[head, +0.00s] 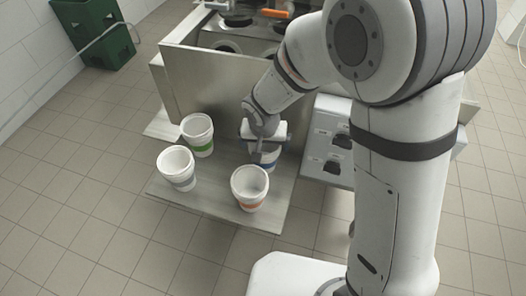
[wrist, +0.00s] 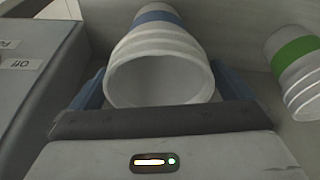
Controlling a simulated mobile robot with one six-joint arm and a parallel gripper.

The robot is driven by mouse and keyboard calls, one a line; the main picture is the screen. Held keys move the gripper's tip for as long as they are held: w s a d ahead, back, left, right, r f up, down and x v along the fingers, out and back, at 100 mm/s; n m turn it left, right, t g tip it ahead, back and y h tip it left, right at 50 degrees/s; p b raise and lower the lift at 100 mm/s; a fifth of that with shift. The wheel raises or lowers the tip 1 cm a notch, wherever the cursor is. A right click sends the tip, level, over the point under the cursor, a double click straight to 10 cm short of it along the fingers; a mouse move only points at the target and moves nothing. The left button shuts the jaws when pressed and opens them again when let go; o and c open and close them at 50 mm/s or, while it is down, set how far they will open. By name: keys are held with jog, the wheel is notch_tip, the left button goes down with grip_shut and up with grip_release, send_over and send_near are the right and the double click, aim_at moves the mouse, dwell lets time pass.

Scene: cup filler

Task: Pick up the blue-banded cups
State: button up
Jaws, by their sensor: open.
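The blue-banded cup (head: 266,159) stands upright on the metal shelf (head: 217,203), close to the machine, partly hidden by my gripper (head: 264,143) in the head view. In the wrist view the same white cup (wrist: 158,50) is between the two blue-grey fingers of my gripper (wrist: 162,88), its open mouth toward the camera and the blue band at its far end. The fingers are open, one on each side of the cup. Whether they touch it I cannot tell. I see only one blue-banded cup.
A green-banded cup (head: 198,135), a grey-banded cup (head: 177,168) and an orange-banded cup (head: 249,187) stand nearby on the shelf. The green-banded cup also shows in the wrist view (wrist: 298,70). A control panel (head: 326,148) is close on the right; a metal wall (head: 215,95) stands behind.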

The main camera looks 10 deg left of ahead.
jog(key=shift+w+f, duration=0.1)
jog(key=shift+f, duration=0.25)
jog(key=shift+r, duration=0.1)
jog(key=c, duration=0.8)
